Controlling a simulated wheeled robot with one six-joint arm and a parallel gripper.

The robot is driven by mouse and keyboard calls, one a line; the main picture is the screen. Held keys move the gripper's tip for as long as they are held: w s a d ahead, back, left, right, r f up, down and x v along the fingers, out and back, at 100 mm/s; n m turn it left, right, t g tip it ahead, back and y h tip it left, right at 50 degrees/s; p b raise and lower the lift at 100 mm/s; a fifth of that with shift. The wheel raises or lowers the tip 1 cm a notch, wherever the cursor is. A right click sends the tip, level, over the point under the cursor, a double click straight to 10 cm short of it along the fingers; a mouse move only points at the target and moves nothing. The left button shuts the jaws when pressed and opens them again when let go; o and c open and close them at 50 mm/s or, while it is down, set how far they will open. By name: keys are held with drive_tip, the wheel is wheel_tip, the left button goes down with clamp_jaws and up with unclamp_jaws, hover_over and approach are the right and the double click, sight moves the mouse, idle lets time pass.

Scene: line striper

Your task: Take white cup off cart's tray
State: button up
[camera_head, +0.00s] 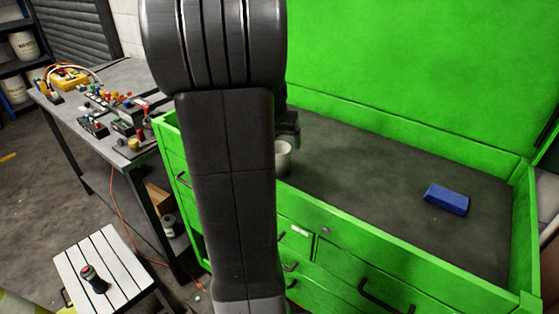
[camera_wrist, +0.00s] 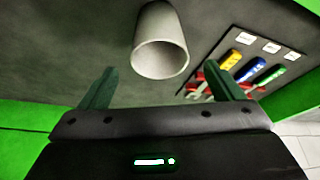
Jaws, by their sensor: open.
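The white cup (camera_head: 283,158) stands on the dark tray top of the green cart (camera_head: 400,170), partly hidden behind my arm in the head view. In the wrist view the cup (camera_wrist: 161,42) is just beyond my gripper, its round opening facing the camera. My gripper (camera_wrist: 166,88) is open, with one green finger at the left and one at the right. The cup lies ahead of the gap between the fingers, and nothing is held. In the head view only a small part of my gripper (camera_head: 288,130) shows beside the cup; my arm covers the rest.
A blue block (camera_head: 446,198) lies on the tray's right side. Colour-handled tools (camera_wrist: 245,72) lie right of the cup in the wrist view. Green walls edge the tray. A cluttered workbench (camera_head: 120,80) and a slatted stool (camera_head: 105,265) stand left. The tray's middle is clear.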

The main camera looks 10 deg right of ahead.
drive_tip(key=shift+p+x, duration=0.55)
drive_tip(key=shift+x, duration=2.7)
drive_tip(key=shift+s+a, duration=0.1)
drive_tip(key=c, duration=1.1)
